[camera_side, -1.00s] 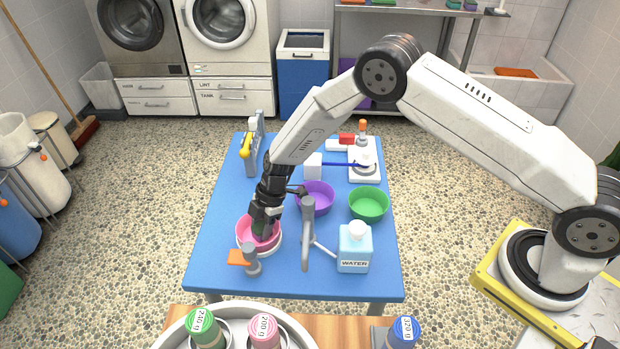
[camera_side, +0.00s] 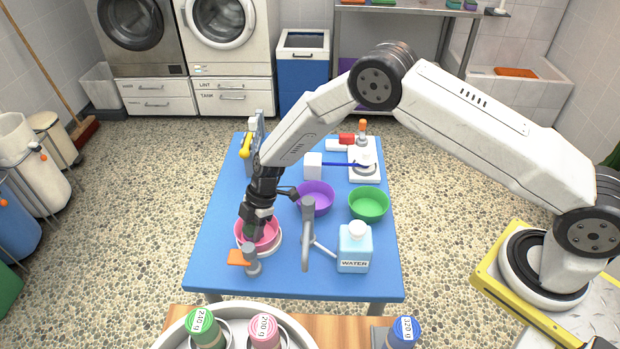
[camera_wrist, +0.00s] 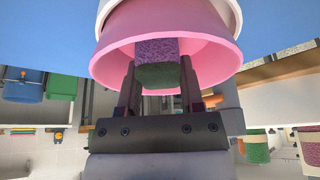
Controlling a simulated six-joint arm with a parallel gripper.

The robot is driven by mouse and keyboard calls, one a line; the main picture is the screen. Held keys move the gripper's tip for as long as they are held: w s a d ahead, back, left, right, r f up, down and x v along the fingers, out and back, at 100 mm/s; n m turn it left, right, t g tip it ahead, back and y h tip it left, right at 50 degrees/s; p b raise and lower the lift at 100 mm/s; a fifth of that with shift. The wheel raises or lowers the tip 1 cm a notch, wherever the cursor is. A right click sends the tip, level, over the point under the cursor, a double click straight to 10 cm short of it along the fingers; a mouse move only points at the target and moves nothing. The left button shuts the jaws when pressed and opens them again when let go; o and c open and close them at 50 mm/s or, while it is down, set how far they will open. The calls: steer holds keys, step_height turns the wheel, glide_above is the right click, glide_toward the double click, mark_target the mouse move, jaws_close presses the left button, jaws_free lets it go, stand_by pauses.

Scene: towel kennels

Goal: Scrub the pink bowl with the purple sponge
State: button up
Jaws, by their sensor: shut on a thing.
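The pink bowl (camera_side: 272,232) sits on a white round base near the left front of the blue table. It also fills the upper part of the wrist view (camera_wrist: 215,62). My gripper (camera_side: 253,229) points down into the bowl, towards its left side. In the wrist view my gripper (camera_wrist: 158,85) is shut on the purple sponge (camera_wrist: 157,50), which has a dark green layer on the side nearer the gripper. The purple face is turned towards the inside of the bowl. In the side view the sponge is mostly hidden, and I cannot tell whether it touches the bowl.
A purple bowl (camera_side: 316,196) and a green bowl (camera_side: 369,204) stand to the right on the blue table (camera_side: 225,275). A grey post (camera_side: 306,240), an orange-handled clamp (camera_side: 251,260) and a water bottle (camera_side: 355,250) stand near the front.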

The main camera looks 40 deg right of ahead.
steer(key=shift+r, duration=0.15)
steer(key=shift+r, duration=2.9)
steer(key=shift+r, duration=0.1)
steer(key=shift+r, duration=1.4)
steer(key=shift+w+d, duration=0.1)
